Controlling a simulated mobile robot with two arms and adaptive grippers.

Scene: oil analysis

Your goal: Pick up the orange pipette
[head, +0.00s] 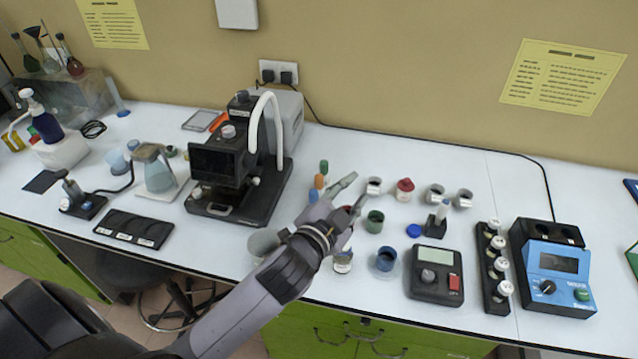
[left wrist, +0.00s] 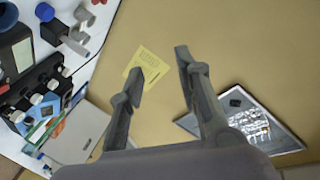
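A small orange item (head: 319,181), which may be the top of the orange pipette, stands beside a green one (head: 323,167) and above a bluish one (head: 313,195) in the head view. Its lower part is hard to make out. My left gripper (head: 357,188) is just right of these items, above the bench. In the left wrist view my left gripper (left wrist: 158,62) is open, with nothing between its fingers; they face the wall. No pipette can be made out in the wrist view. My right gripper is not in view.
A black microscope-like device (head: 222,165) stands left of the items. Several small cups, including a green one (head: 374,221), stand to the right. A grey meter (head: 436,275), a vial rack (head: 493,270) and a blue device (head: 560,272) are further right. The bench behind the cups is clear.

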